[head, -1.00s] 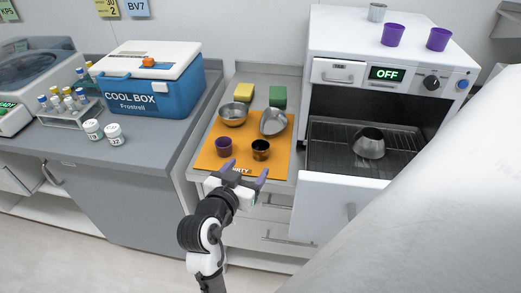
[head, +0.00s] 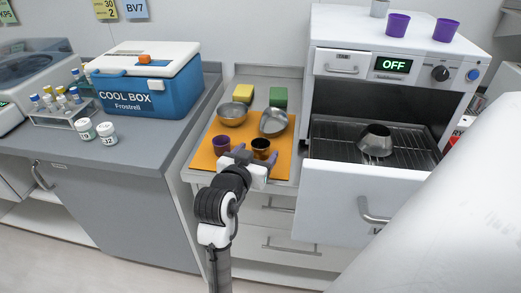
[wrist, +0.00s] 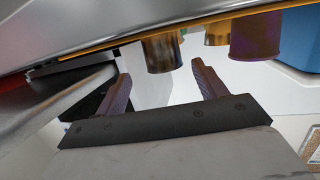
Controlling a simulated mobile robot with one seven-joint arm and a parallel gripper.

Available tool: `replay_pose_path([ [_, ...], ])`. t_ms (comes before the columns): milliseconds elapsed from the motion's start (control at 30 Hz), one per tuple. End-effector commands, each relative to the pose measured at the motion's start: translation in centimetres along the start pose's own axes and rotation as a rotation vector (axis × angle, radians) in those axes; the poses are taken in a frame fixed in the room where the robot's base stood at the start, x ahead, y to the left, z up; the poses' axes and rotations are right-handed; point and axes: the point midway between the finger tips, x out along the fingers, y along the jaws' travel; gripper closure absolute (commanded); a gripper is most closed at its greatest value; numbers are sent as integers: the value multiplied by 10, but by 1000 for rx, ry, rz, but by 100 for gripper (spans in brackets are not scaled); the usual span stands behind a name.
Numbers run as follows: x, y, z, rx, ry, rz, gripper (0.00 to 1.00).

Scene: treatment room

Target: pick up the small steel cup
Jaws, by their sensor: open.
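A small dark metal cup (head: 262,146), brownish inside, stands upright on the orange mat (head: 200,160), near its front edge. A purple cup (head: 221,144) stands to its left. Another small grey steel cup (head: 379,9) stands on top of the oven, cut by the picture's upper edge. My gripper (head: 254,156) is open at the mat's front edge, close to the dark metal cup. In the wrist view the dark metal cup (wrist: 163,53) appears just beyond and between the two fingertips (wrist: 161,73). The purple cup (wrist: 255,36) is outside the fingers. Nothing is held.
The open oven drawer (head: 335,200) stands right, holding a steel vessel (head: 375,142). A cool box (head: 150,90) stands left.

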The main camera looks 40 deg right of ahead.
Motion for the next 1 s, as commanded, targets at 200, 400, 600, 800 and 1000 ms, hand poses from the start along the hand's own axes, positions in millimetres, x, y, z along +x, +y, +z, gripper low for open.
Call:
replay_pose_path([
  [200, 28, -6, 2, -1, -4, 1, 29],
  [400, 50, -6, 5, 0, -2, 1, 29],
  [600, 51, -6, 5, 0, -1, 0, 29],
  [800, 51, -6, 5, 0, -1, 0, 50],
  [1000, 51, -6, 5, 0, -1, 0, 76],
])
